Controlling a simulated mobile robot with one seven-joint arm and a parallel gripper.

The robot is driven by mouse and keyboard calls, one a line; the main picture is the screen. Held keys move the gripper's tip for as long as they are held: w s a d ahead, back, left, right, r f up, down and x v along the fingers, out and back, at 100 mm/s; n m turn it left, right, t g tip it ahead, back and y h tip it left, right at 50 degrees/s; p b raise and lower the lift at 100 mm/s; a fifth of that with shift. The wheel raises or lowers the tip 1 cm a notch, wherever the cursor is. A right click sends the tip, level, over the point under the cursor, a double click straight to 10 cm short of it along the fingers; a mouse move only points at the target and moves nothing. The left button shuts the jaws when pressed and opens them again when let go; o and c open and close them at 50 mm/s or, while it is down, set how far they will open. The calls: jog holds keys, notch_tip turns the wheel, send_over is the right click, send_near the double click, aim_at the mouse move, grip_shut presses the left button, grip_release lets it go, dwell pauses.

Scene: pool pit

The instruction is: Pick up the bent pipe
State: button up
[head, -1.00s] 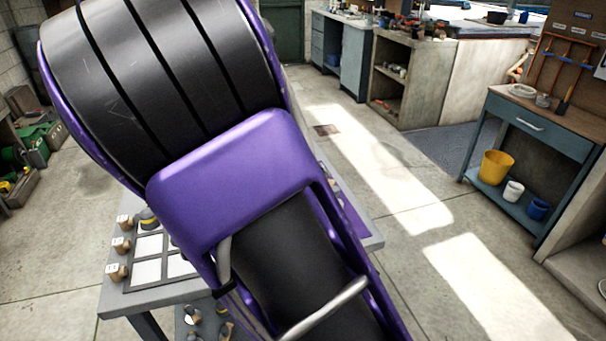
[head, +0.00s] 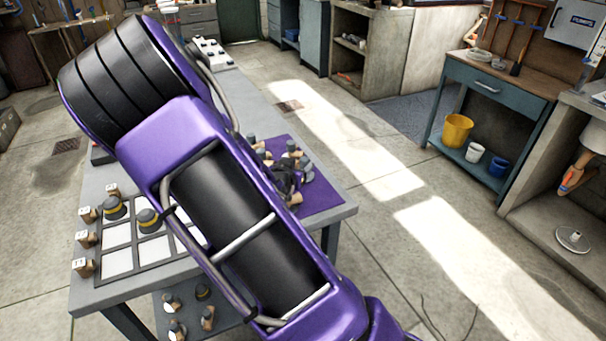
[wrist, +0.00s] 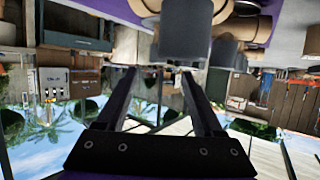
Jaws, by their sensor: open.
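Several pipe pieces with tan bodies and dark grey ends (head: 292,150) stand close together on a purple mat (head: 322,192) on the grey table. I cannot tell for sure which is the bent pipe. My gripper (wrist: 162,72) is open in the wrist view, its two dark fingers apart with nothing held between them. A grey cylindrical pipe end (wrist: 186,32) is close to the fingertips, with tan pipe parts (wrist: 245,28) beside it. In the head view my gripper is a dark shape among the pieces, partly hidden by my purple arm.
A tray with white squares (head: 118,262) lies on the table's left part, with black-and-yellow knobs (head: 149,220) in it and labelled tan blocks (head: 84,266) along its edge. More pieces sit on the lower shelf (head: 190,300). Floor to the right is clear up to a blue bench (head: 495,95).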

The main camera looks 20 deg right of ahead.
aim_at(304, 160)
jog(key=shift+x, duration=2.7)
jog(key=shift+s+d, duration=0.15)
jog(key=shift+s, duration=0.05)
grip_shut()
